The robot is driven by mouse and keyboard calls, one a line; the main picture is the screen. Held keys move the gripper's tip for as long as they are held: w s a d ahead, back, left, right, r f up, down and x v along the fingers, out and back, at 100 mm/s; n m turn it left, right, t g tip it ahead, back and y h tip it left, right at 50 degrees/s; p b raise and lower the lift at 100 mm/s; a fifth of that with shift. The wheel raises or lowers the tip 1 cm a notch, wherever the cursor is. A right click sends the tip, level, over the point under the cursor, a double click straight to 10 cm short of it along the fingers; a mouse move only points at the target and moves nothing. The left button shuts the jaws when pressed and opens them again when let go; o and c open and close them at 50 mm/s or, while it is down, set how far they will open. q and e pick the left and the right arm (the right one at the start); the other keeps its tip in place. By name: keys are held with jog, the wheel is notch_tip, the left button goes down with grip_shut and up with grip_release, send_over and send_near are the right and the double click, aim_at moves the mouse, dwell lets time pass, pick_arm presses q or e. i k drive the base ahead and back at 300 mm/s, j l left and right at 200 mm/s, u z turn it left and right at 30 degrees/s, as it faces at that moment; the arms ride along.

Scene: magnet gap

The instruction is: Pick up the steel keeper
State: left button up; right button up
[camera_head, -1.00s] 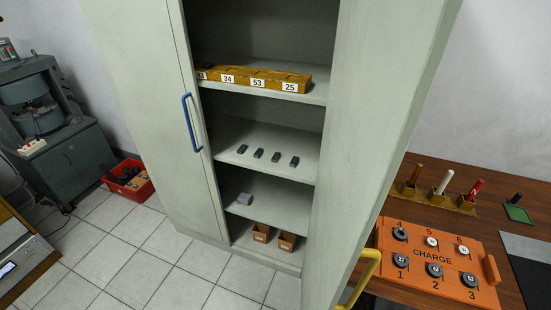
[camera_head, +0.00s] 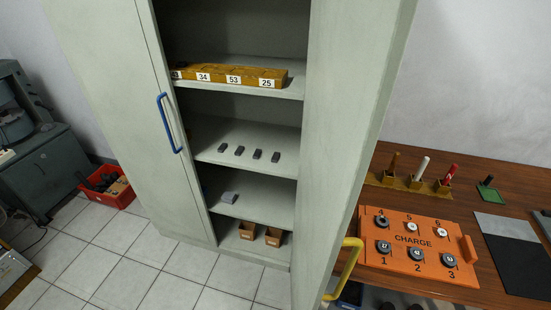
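I cannot tell for sure which thing is the steel keeper. A small grey block (camera_head: 229,197) lies on the cabinet's lower shelf (camera_head: 262,205), near its left side. Several small dark bars (camera_head: 239,151) lie spaced in a row on the middle shelf (camera_head: 212,157) above it. Neither of my grippers can be made out in the view.
An orange CHARGE board (camera_head: 373,251) lies on the right table.

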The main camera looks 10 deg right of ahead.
aim_at(274, 157)
jog(key=u, duration=5.1)
jog(key=z, duration=5.55)
jog(key=i+j+z, duration=0.4)
jog(key=j, duration=0.2)
jog(key=i+j+z, duration=0.2)
jog(key=j, duration=0.15)
jog(key=i+j+z, duration=0.2)
jog(key=j, duration=0.15)
jog(key=k, duration=0.1)
